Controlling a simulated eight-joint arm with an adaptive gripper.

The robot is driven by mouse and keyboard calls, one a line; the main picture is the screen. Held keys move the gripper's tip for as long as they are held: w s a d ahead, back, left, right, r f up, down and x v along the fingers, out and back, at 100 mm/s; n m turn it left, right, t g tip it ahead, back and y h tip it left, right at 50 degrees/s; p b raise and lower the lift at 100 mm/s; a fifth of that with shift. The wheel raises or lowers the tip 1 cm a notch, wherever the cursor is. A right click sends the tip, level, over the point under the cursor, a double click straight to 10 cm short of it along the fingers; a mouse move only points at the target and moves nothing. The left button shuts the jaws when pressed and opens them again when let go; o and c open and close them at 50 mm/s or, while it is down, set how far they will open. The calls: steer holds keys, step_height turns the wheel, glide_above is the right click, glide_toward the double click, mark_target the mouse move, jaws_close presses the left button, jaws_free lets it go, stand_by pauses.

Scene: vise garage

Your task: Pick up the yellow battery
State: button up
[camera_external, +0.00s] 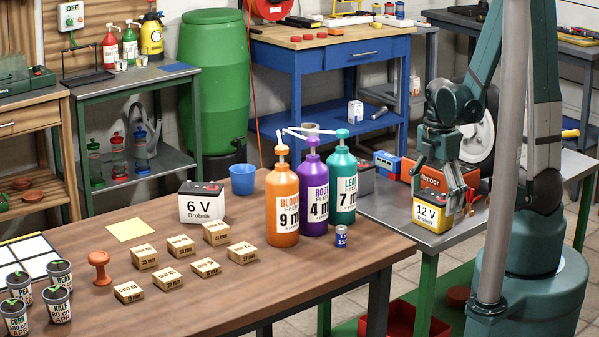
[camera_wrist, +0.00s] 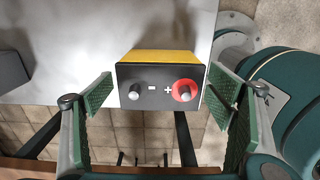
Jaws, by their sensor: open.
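The yellow battery (camera_external: 433,211) has a black top and a white label reading 12 V. It stands upright on the grey metal table (camera_external: 385,205), close to its front edge. In the wrist view the battery (camera_wrist: 160,82) shows its dark top with a grey terminal and a red-ringed terminal, and a yellow side. My gripper (camera_external: 440,195) is above the battery, pointing down. In the wrist view my gripper (camera_wrist: 160,95) is open, with one green finger pad on each side of the battery. I see gaps between the pads and the battery.
A white 6 V battery (camera_external: 207,203) stands on the wooden table (camera_external: 190,290). Orange (camera_external: 283,205), purple (camera_external: 312,200) and teal (camera_external: 341,190) bottles stand at that table's right end. A red toolbox (camera_external: 416,170) and a blue box (camera_external: 387,163) sit behind the yellow battery.

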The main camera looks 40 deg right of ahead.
mark_target(435, 196)
steer(key=shift+c, duration=0.5)
steer(key=c, duration=1.5)
steer(key=shift+r, duration=0.15)
steer(key=shift+r+p, duration=1.75)
steer(key=shift+r, duration=3.1)
